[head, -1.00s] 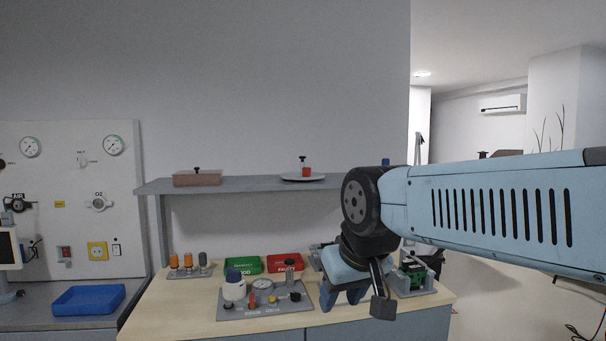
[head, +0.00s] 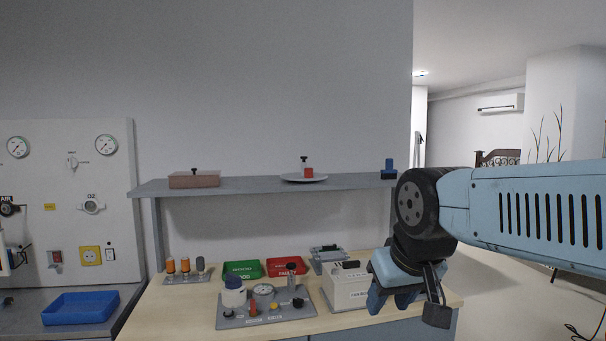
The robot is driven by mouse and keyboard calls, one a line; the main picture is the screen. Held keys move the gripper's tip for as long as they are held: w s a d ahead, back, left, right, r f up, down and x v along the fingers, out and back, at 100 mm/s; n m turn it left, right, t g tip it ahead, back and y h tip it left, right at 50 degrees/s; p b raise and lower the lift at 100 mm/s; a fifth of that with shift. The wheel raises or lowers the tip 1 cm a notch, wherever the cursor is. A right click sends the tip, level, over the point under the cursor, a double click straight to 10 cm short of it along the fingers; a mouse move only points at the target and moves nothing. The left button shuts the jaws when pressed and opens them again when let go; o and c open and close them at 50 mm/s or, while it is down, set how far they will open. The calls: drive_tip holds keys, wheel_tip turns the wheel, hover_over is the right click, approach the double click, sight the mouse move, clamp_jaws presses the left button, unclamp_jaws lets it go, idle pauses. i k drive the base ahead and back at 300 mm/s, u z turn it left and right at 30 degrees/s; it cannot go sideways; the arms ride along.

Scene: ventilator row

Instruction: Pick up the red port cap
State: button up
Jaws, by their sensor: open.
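A small red piece (head: 253,308) stands on the grey test panel (head: 236,322) on the bench, in front of a white canister (head: 234,295). Another red piece (head: 308,172) lies on a round white plate (head: 289,178) on the shelf, beside a black-topped item (head: 304,161). I cannot tell for sure which is the port cap. My gripper (head: 391,305) points down over the bench's right side, open, with nothing seen between its fingers. It is well right of the panel and below and right of the plate.
A white box (head: 347,290) stands just left of my gripper. Green (head: 241,270) and red (head: 286,267) trays lie behind the panel. The shelf (head: 345,183) overhangs the back and carries a brown box (head: 194,180) and a blue item (head: 389,170).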

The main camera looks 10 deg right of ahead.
sight(308, 172)
drive_tip(key=z, duration=0.05)
drive_tip(key=i, duration=1)
drive_tip(key=u, duration=0.05)
